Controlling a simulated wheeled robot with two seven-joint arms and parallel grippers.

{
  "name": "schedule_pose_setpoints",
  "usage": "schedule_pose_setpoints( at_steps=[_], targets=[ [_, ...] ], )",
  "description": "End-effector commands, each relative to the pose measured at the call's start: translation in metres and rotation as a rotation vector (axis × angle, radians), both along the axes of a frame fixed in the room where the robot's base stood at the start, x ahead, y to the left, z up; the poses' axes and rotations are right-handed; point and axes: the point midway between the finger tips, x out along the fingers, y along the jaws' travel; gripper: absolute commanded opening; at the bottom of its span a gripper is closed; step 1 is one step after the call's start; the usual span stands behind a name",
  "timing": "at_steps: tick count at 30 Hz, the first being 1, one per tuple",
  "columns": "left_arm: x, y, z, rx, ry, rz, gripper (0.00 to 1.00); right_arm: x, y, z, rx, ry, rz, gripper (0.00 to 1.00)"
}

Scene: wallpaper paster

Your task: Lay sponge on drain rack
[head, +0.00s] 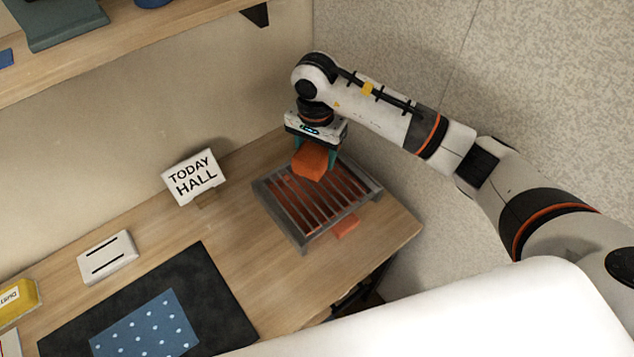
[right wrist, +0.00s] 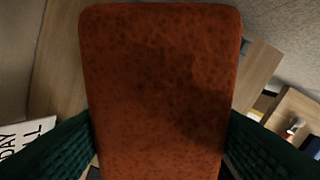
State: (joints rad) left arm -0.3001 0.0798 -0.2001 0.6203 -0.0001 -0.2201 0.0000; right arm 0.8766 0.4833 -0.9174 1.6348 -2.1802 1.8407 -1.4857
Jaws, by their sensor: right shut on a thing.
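An orange sponge (head: 311,161) is held between the green fingers of my right gripper (head: 318,157). It sits above the back part of the drain rack (head: 293,233), a grey frame with slats over a reddish inside. From the head view I cannot tell whether the sponge touches the slats. In the right wrist view the sponge (right wrist: 160,90) fills the middle, with a dark green finger (right wrist: 50,150) on either side. It hides most of what lies below. My left gripper is not in view.
A small red-orange piece (head: 346,228) lies at the rack's front right edge. A "TODAY HALL" sign (head: 194,178) stands left of the rack. A white slotted block (head: 107,257), a dark mat (head: 222,305) with a blue dotted sheet (head: 145,325) and a yellow item (head: 17,300) lie further left.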

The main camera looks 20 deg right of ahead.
Motion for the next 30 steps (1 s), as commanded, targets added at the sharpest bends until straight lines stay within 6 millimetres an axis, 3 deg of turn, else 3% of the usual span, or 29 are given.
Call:
schedule_pose_setpoints(
  at_steps=[2,10,17,22,30],
  targets=[
    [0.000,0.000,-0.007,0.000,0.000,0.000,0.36,-0.001,0.000,-0.003,0.000,0.000,-0.025,0.36],
    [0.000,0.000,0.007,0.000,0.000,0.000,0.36,-0.002,0.000,-0.044,-0.001,0.003,-0.037,0.36],
    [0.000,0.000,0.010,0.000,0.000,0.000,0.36,-0.002,0.000,-0.064,-0.002,0.002,-0.036,0.36],
    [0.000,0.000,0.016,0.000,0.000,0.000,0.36,-0.002,0.000,-0.088,-0.001,0.003,-0.037,0.36],
    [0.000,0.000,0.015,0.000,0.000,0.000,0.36,-0.001,-0.001,-0.093,-0.002,-0.002,-0.035,0.36]
  ],
)
